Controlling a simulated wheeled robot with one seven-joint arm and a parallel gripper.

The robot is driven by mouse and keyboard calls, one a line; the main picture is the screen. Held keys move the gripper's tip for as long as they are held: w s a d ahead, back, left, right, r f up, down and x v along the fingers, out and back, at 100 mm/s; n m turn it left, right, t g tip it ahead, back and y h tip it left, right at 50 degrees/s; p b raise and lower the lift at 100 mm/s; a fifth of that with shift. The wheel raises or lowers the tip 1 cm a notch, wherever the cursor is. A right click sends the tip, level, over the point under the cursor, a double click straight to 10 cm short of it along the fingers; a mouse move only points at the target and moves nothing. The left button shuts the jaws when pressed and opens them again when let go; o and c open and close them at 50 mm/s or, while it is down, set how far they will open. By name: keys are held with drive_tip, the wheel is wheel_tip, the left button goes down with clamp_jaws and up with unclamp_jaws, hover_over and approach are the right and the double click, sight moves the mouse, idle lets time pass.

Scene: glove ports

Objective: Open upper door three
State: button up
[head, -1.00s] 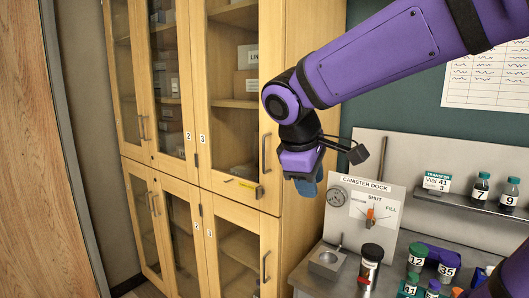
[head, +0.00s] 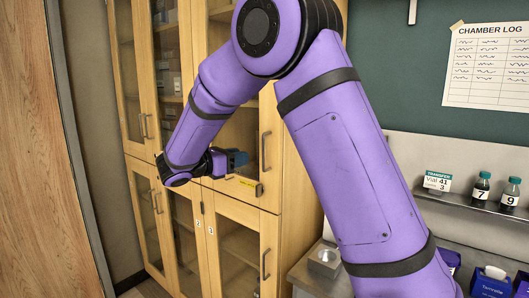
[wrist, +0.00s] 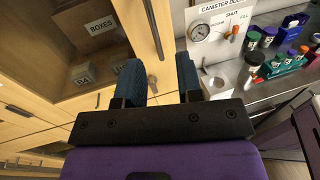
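Upper door three (head: 222,60) is a wood-framed glass door at the right of the tall cabinet, and it looks shut. Its vertical bar handle (head: 266,151) is near the right edge. My gripper (head: 238,158) is in front of the door's lower part, just left of the handle, with blue fingertips pointing right. In the wrist view, my gripper (wrist: 160,75) is open, its two blue fingers apart with nothing between them. The handle (wrist: 153,28) shows there beyond the fingers. Contact with it cannot be seen. My forearm hides part of the door.
A yellow label (head: 246,183) and a small dark fitting are on the frame below the handle. Lower doors (head: 238,245) are beneath. Right of the cabinet is a counter with the canister dock (wrist: 222,30) and capped vials. Boxes (wrist: 97,27) stand behind the glass.

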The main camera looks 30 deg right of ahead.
hover_over(263, 167)
drive_tip(key=shift+w+d+f, duration=0.15)
drive_tip(key=shift+w+d, duration=0.05)
idle(0.5)
clamp_jaws()
